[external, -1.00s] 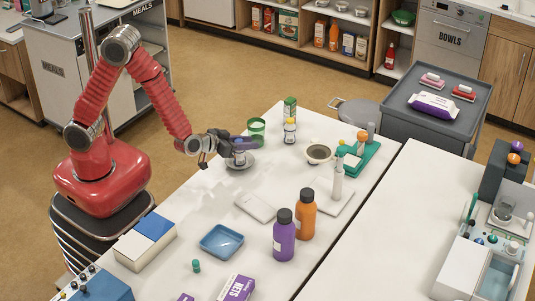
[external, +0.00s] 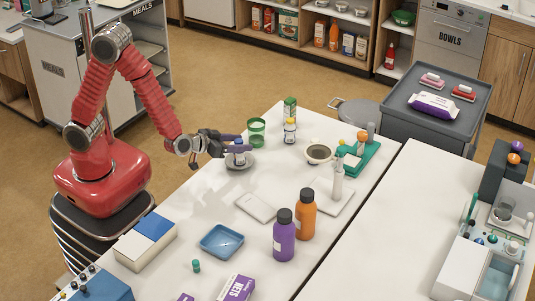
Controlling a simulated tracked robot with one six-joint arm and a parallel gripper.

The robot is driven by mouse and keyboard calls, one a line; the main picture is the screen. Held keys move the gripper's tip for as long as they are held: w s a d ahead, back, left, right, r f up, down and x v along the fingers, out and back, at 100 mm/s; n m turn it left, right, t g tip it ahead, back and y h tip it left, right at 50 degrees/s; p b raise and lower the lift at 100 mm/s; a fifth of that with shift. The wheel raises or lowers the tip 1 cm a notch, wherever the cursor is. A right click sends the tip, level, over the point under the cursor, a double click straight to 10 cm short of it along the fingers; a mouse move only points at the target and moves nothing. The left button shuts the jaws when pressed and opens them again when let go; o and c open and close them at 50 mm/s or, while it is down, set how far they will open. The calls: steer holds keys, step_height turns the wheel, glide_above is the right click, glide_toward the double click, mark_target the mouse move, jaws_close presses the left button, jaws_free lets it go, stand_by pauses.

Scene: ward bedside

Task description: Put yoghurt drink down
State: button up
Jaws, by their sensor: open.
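A small white bottle with a blue cap (external: 239,154), which looks like the yoghurt drink, stands upright on a round grey dish (external: 239,167) near the table's back left edge. My gripper (external: 232,144) is open at the bottle's left. Its fingers reach toward the bottle's upper part; whether either touches it I cannot tell. A similar small bottle with a yellow band (external: 290,132) stands farther right.
A bowl of dark liquid (external: 319,152) is to the right. A white flat box (external: 256,207) lies in front; the table between it and the dish is clear.

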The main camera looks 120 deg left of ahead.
steer(key=v, duration=0.8)
steer(key=shift+w+d, duration=0.1)
stand_by(0.6)
steer(key=w+d+r+m+t+h, duration=0.3)
steer(key=w+d+r+h, duration=0.15)
steer(key=d, duration=0.55)
steer(key=w+d+r+m+t+h, duration=0.35)
steer(key=d+r+h, duration=0.2)
steer(key=d, duration=0.45)
steer(key=s+d+r+m+g+h, duration=0.2)
steer(key=s+d+m+h, duration=0.15)
steer(key=s+d, duration=0.45)
steer(key=s+a+r+m+g+y, duration=0.1)
steer(key=s+m+g, duration=0.2)
steer(key=s, duration=1)
steer(key=shift+s+g, duration=0.25)
steer(key=shift+g, duration=0.3)
